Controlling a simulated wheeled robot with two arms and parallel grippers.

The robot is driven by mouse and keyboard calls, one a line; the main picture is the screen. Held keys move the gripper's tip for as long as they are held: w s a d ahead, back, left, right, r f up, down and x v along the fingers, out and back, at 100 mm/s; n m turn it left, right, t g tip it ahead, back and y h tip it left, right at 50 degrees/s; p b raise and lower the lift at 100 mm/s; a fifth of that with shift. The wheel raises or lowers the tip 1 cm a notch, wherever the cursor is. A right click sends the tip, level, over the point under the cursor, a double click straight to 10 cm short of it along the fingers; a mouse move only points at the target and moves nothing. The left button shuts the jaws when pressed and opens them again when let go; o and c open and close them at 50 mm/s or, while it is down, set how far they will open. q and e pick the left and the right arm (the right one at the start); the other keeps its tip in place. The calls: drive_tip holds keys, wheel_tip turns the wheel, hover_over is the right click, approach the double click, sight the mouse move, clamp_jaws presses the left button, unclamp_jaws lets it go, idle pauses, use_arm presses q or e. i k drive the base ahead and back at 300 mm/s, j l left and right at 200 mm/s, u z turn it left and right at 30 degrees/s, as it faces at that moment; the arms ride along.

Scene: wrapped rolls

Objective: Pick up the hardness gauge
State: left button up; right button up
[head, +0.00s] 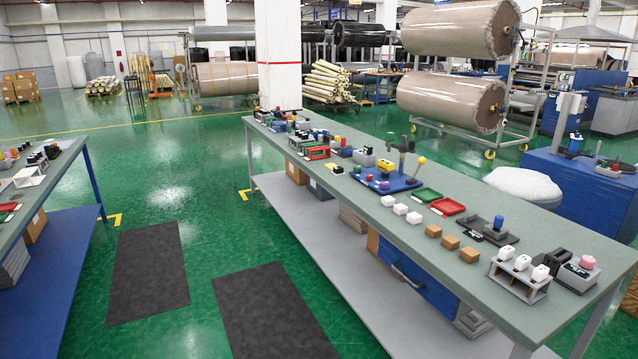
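I cannot tell for certain which item is the hardness gauge; the things on the long bench (440,190) are small from here. Toward its near end, a dark grey base carries an upright blue cylinder (498,222). At the near end, a grey device with a pink top (587,262) sits beside a black holder (556,262). A blue tray (385,184) farther along holds a dark stand and several small items, with a yellow ball on a stem (421,161) next to it. Neither of my grippers shows in the head view.
A rack with three white-topped pieces (521,262), brown blocks (450,242), white blocks (400,209), and green (427,196) and red (447,206) trays crowd the bench. Another bench (40,190) stands left. The green floor between them is open, with two dark mats (148,270).

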sight(389, 137)
drive_tip(key=i+z, duration=0.2)
drive_tip(key=i, duration=0.3)
drive_tip(key=i+j+z, duration=0.15)
drive_tip(key=i, duration=0.3)
drive_tip(key=i+j+z, duration=0.2)
drive_tip(key=i, duration=0.3)
drive_tip(key=i+j+z, duration=0.2)
drive_tip(key=i, duration=0.25)
drive_tip(key=i+j+z, duration=0.1)
drive_tip(key=j+z, duration=0.7)
drive_tip(key=z, duration=0.2)
drive_tip(key=i+j, duration=0.05)
